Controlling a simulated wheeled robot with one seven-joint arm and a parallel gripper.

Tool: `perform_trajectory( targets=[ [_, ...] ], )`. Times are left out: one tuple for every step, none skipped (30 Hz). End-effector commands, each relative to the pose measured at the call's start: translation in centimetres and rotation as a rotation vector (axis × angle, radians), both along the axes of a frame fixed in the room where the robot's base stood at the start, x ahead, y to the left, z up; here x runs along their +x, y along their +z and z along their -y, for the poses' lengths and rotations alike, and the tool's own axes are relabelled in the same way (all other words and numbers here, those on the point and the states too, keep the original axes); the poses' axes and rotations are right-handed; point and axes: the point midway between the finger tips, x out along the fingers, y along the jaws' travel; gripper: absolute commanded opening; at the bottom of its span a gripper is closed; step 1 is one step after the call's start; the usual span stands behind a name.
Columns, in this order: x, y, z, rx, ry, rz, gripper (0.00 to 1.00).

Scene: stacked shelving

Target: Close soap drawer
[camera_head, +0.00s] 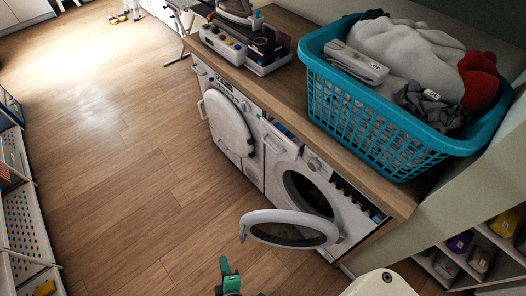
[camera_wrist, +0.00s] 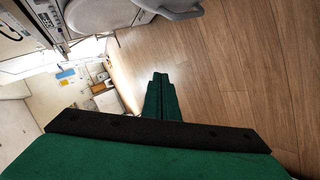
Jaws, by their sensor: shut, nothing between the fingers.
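The front-loading washing machine (camera_head: 335,208) stands under the wooden counter in the head view. Its soap drawer (camera_head: 281,140) is at the upper left of its front, beside the dial, and appears pulled out. The machine's round door (camera_head: 288,229) hangs wide open below it. My green gripper (camera_head: 228,275) is low over the floor at the bottom of the head view, left of the open door and apart from the drawer. In the wrist view its fingers (camera_wrist: 160,80) are together and empty, pointing over the floor. I cannot make out the drawer in the wrist view.
A second machine (camera_head: 230,120) with a round door stands to the left. A teal laundry basket (camera_head: 385,125) sits on the counter (camera_head: 285,85). Bottle shelves (camera_head: 470,262) are at the lower right and white crates (camera_head: 25,225) at the left edge. The middle floor is clear.

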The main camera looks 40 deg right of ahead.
Motion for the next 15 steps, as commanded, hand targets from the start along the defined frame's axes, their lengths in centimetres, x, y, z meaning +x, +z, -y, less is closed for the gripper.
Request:
perform_trajectory(
  targets=[
    [1.9,-0.7,0.7,-0.08,0.015,-0.032,0.0],
    [2.7,-1.2,1.2,-0.133,0.025,-0.06,0.0],
    [3.9,-1.7,1.9,-0.204,0.038,-0.096,0.0],
    [4.7,-2.0,2.5,-0.256,0.047,-0.123,0.0],
    [5.6,-2.2,3.1,-0.308,0.053,-0.151,0.0],
    [6.8,-2.4,3.9,-0.376,0.061,-0.189,0.0],
    [7.6,-2.5,4.6,-0.428,0.066,-0.219,0.0],
    [8.5,-2.5,5.3,-0.478,0.07,-0.25,0.0],
    [9.6,-2.4,6.2,-0.544,0.075,-0.291,0.0],
    [10.5,-2.2,7.0,-0.593,0.077,-0.323,0.0],
    [11.3,-2.0,7.7,-0.641,0.078,-0.355,0.0],
    [12.4,-1.5,8.7,-0.704,0.077,-0.4,0.0],
    [13.2,-1.1,9.5,-0.749,0.075,-0.434,0.0],
    [14.0,-0.6,10.3,-0.794,0.072,-0.468,0.0],
    [15.0,0.1,11.3,-0.852,0.067,-0.517,0.0]
  ],
)
